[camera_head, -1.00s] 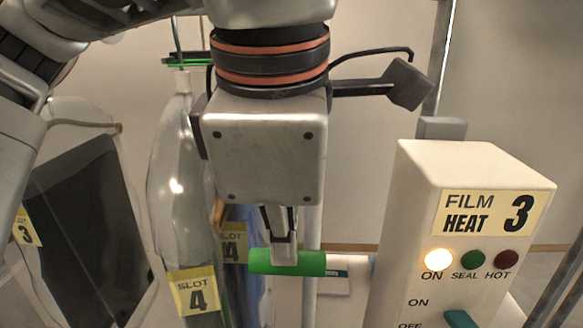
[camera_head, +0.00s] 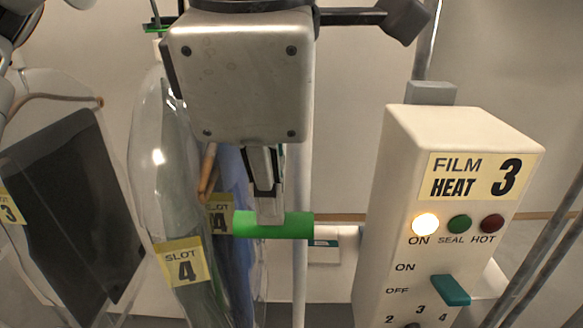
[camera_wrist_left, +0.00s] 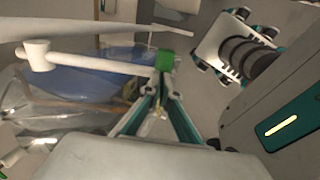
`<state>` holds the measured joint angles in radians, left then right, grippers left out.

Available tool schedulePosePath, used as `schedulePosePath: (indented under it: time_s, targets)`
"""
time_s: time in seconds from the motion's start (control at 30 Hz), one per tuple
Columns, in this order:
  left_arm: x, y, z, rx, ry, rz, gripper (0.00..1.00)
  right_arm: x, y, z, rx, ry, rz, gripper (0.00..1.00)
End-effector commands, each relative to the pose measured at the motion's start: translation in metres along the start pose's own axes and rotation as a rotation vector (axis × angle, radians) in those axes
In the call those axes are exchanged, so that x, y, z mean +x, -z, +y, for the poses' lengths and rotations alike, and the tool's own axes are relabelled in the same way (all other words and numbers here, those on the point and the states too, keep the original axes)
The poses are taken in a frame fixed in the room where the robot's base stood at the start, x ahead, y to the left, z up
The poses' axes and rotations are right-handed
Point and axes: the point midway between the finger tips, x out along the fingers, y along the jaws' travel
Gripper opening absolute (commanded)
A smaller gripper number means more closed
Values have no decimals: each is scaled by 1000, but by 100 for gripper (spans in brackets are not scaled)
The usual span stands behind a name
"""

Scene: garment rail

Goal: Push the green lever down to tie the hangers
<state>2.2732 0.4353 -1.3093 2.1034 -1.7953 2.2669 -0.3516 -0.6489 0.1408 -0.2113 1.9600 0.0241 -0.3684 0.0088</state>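The green lever (camera_head: 290,226) is a green cylinder lying level in the lower middle of the head view. In the left wrist view its green end (camera_wrist_left: 166,60) joins a white bar. My left gripper (camera_head: 270,218) points down, and its fingertips meet the top of the lever, overlapping its upper edge. In the left wrist view the fingers (camera_wrist_left: 161,84) converge at the green end, with no gap seen between the tips. A brown hanger (camera_head: 207,175) shows partly beside the garment behind the lever; my gripper's lower part is close to it. My right gripper is out of view.
A white heat box (camera_head: 400,160) with a lit ON lamp and teal switch stands right of the lever. A clear-wrapped garment tagged slot 4 (camera_head: 180,262) hangs left. A dark garment (camera_head: 70,205) hangs farther left. A grey upright pole (camera_head: 300,280) stands just behind the lever.

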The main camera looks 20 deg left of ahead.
Motion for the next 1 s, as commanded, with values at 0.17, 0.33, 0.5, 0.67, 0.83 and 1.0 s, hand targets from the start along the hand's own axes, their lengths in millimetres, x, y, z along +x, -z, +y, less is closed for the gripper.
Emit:
schedulePosePath:
  time_s: [0.17, 0.33, 0.5, 0.67, 0.83, 1.0]
  targets:
    - [-41, 0, 0, -7, -10, -6, 0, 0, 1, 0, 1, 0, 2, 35]
    - [-74, 0, -1, -8, -10, -8, 0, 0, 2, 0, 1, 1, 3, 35]
    - [-96, 1, -2, -7, -9, -8, 0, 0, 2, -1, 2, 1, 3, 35]
    - [-104, 1, -2, -6, -9, -9, 0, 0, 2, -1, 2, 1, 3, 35]
    - [-105, 1, -2, -5, -8, -9, 0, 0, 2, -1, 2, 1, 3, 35]
    - [-104, 1, -2, -6, -8, -9, 0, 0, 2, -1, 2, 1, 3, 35]
